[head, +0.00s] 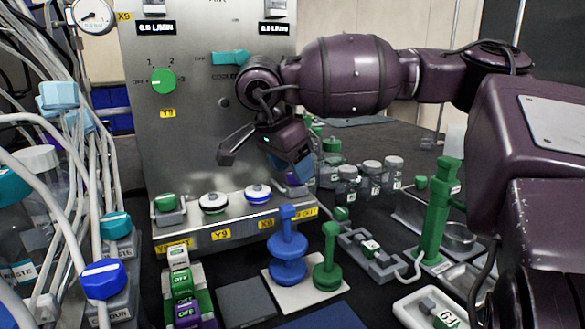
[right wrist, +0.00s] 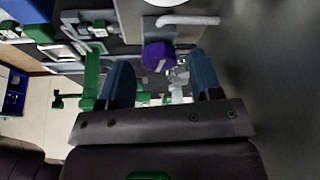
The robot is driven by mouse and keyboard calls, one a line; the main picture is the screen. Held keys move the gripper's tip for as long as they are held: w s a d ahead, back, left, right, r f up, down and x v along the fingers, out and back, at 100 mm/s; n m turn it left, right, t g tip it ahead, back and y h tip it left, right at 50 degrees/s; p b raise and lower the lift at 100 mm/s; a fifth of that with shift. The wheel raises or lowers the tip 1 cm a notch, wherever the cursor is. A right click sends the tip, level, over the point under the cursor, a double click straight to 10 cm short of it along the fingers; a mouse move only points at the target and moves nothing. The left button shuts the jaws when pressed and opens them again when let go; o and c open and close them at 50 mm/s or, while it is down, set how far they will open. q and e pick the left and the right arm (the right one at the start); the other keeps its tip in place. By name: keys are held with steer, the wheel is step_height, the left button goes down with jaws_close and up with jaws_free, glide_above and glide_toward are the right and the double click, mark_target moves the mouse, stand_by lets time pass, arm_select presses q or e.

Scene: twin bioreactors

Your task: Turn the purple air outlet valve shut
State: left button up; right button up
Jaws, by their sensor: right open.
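The purple air outlet valve (right wrist: 158,56) shows as a faceted knob in the right wrist view, beyond and roughly between my fingertips. In the head view, a small purple part (head: 294,180) at the right end of the metal ledge is mostly hidden behind my right gripper. My right gripper (head: 262,165) is open in front of the panel, just above the ledge. Its two blue-grey fingers also show in the right wrist view (right wrist: 161,76), apart, with no contact with the knob visible. My left gripper is out of view.
The steel panel (head: 190,130) stands close behind my gripper. The ledge also holds a green valve (head: 166,203) and two white round caps (head: 213,203). Blue (head: 287,262) and green (head: 328,272) stands rise in front. Jars (head: 370,178) stand to the right; tubes crowd the left.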

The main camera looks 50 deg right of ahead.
steer(key=v, duration=0.6)
steer(key=shift+a+r, duration=0.2)
steer(key=shift+r, duration=0.15)
